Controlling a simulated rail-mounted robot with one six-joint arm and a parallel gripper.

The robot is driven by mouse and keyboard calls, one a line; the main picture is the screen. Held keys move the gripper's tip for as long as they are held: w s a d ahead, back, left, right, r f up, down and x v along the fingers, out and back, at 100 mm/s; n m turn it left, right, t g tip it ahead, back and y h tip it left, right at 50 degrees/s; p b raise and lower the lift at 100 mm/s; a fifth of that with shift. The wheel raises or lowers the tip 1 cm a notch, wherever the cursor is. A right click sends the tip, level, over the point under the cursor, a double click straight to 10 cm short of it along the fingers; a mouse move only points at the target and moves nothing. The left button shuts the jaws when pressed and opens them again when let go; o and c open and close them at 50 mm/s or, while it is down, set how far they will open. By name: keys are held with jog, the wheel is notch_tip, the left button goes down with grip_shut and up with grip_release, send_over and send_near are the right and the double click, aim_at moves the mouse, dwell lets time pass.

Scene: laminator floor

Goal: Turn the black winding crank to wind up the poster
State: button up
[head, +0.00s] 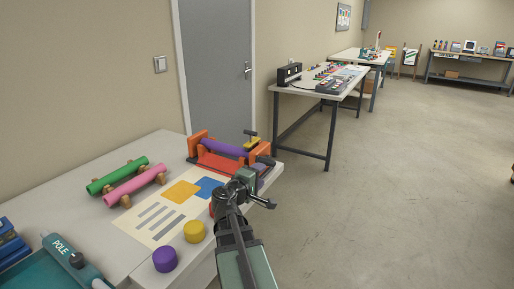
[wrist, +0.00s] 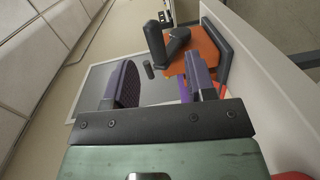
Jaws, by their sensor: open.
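The winding stand has orange end blocks (head: 259,148), a purple roller (head: 225,148) and a red base, near the table's far right edge. The black winding crank (head: 266,160) is on its right end, partly hidden by my gripper in the head view. In the wrist view the crank (wrist: 178,44) shows beyond the fingertips, against the orange block. The poster (head: 165,216) lies flat on the table in front of the roller, with yellow and blue shapes. My gripper (head: 262,186) is open and empty, just in front of the crank; no contact shows.
Green (head: 118,175) and pink (head: 135,186) rolls lie on wooden rests at left. Purple (head: 165,259) and yellow (head: 194,231) cylinders stand near the front edge. A teal device (head: 74,259) marked POLE is at lower left. The floor right of the table is clear.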

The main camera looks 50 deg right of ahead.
aim_at(267, 164)
jog(key=shift+n+t, duration=0.4)
jog(key=shift+t, duration=0.1)
jog(key=d, duration=0.3)
jog(key=w+d, duration=0.1)
jog(key=d, duration=0.2)
jog(key=w+d, duration=0.1)
jog(key=d, duration=0.3)
jog(key=shift+w+d, duration=0.1)
jog(key=shift+w, duration=0.1)
grip_shut()
